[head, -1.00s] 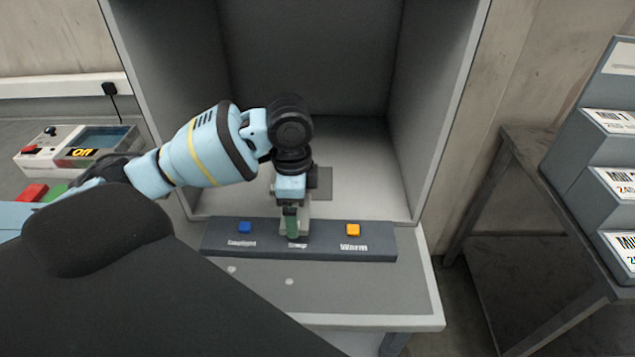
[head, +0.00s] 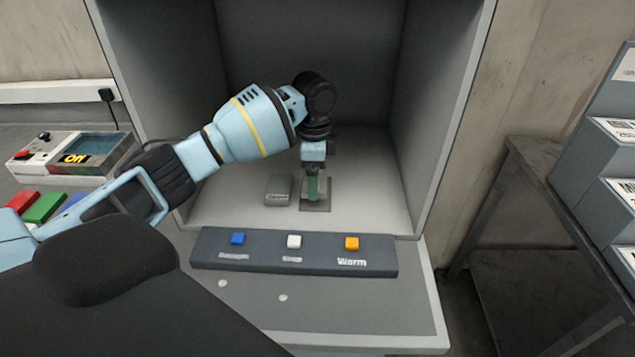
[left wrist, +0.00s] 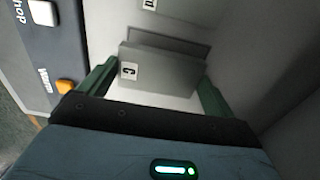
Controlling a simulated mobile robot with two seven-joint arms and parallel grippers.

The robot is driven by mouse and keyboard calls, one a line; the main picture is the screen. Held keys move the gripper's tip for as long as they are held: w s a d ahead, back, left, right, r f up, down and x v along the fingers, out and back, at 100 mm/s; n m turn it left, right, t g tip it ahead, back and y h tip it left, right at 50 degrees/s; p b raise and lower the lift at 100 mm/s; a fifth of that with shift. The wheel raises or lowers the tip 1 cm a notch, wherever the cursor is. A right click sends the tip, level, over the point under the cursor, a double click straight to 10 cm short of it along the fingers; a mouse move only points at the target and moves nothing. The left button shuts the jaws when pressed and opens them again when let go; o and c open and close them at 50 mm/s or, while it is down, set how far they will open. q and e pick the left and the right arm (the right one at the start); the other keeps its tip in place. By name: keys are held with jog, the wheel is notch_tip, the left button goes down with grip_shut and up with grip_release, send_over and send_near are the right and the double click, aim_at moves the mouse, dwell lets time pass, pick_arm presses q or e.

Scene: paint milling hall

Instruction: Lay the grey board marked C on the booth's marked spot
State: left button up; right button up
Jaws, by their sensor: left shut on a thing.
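The grey board marked C (left wrist: 155,72) is between the two green fingers of my left gripper (left wrist: 152,80) in the left wrist view; the gripper is shut on it. In the head view my left gripper (head: 315,194) points down inside the booth, over the marked spot (head: 324,208), a darker grey square on the booth floor. The board is mostly hidden there by the gripper, and I cannot tell whether it touches the floor. My right gripper is not in view.
A small grey labelled piece (head: 278,190) lies just left of the spot. A button strip (head: 265,254) with blue, white and orange buttons crosses the booth's front. Booth walls (head: 440,120) stand either side. A device (head: 85,155) at left reads "ON".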

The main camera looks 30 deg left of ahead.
pick_arm(q)
jog(key=shift+w+a, duration=0.1)
jog(key=shift+w, duration=0.1)
jog(key=shift+w, duration=0.2)
jog(key=shift+f, duration=1.7)
jog(key=shift+f, duration=0.15)
jog(key=o, duration=0.7)
notch_tip(320, 180, up, 12)
jog(key=shift+r+p, duration=0.15)
jog(key=shift+p, duration=0.15)
